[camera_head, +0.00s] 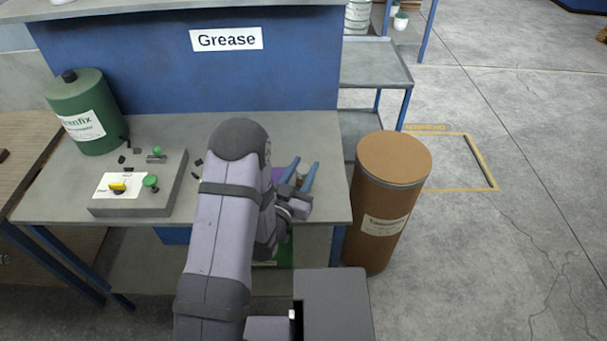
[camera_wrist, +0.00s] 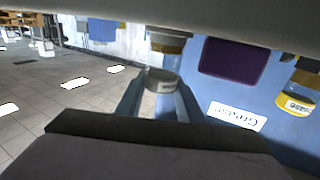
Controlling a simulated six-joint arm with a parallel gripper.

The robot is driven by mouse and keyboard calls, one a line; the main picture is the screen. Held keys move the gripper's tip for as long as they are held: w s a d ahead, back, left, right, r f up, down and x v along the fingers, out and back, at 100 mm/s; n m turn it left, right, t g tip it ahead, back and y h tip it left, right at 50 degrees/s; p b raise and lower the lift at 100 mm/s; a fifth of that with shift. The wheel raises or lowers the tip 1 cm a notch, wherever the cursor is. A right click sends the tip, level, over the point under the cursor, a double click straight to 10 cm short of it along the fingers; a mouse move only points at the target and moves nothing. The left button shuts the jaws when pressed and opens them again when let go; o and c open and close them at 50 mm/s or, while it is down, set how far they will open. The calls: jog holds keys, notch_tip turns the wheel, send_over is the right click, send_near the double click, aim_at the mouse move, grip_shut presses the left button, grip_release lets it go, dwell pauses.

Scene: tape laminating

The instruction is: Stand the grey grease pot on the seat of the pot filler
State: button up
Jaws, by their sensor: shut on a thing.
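My gripper (camera_wrist: 160,92) has two blue fingers shut on the grey grease pot (camera_wrist: 162,80). The pot is a short grey cylinder held between the fingertips. In the head view, the fingers of my gripper (camera_head: 302,178) show past my arm, over the right part of the bench. The pot shows there only as a small grey patch between them.
A green tank (camera_head: 84,115) and a grey control box (camera_head: 160,195) with green and yellow knobs stand on the bench's left. A brown drum (camera_head: 388,215) stands right of the bench. A purple panel (camera_wrist: 232,60) and yellow-labelled container (camera_wrist: 292,104) show in the wrist view.

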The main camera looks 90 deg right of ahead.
aim_at(303, 168)
jog(key=shift+r, duration=0.1)
jog(key=shift+r, duration=4.95)
